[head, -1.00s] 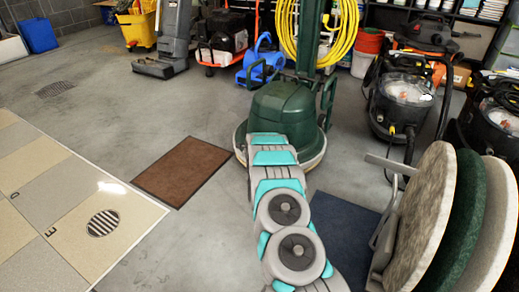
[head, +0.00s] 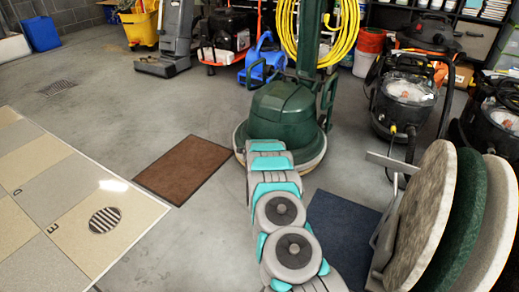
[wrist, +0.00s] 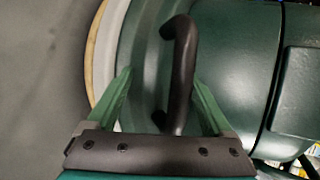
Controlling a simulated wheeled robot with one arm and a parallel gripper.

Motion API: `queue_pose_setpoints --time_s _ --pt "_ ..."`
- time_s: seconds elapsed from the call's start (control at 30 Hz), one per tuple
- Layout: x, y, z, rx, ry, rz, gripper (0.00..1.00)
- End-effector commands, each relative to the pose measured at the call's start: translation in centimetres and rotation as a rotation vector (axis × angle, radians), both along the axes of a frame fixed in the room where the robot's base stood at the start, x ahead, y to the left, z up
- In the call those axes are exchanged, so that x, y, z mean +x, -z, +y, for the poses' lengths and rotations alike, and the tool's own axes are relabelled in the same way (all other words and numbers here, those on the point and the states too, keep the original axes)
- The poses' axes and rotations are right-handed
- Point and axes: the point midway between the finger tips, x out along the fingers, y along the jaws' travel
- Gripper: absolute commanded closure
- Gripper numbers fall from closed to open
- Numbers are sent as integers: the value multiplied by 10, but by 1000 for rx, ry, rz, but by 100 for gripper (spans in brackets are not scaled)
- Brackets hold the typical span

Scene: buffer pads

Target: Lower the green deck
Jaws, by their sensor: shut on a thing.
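The green deck (head: 284,108) belongs to a floor machine and stands in the middle of the head view, with a pale rim low around it. In the wrist view the deck (wrist: 235,60) fills the right side, with a white and tan rim curving at its left. A dark curved handle (wrist: 183,65) sits on the deck between the two green fingers of my gripper (wrist: 162,80), which is shut on it. In the head view my arm reaches to the deck's near side and hides part of it; the gripper cannot be made out there.
A brown mat (head: 182,168) lies left of the machine and a dark blue mat (head: 341,226) right of my arm. Large round pads (head: 425,215) stand at the right edge. A wet vacuum (head: 403,100) stands behind them. Floor at left is open.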

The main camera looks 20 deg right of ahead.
Motion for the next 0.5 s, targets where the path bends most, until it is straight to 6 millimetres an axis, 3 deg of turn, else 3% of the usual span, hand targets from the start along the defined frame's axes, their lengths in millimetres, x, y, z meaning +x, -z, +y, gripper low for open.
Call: queue_pose_setpoints --time_s 0.03,0.27,0.5 --pt "-3 6 0 3 0 9 41" --pt "0 -3 -2 -1 3 -4 41" --pt "-12 -15 4 -3 3 -8 41"
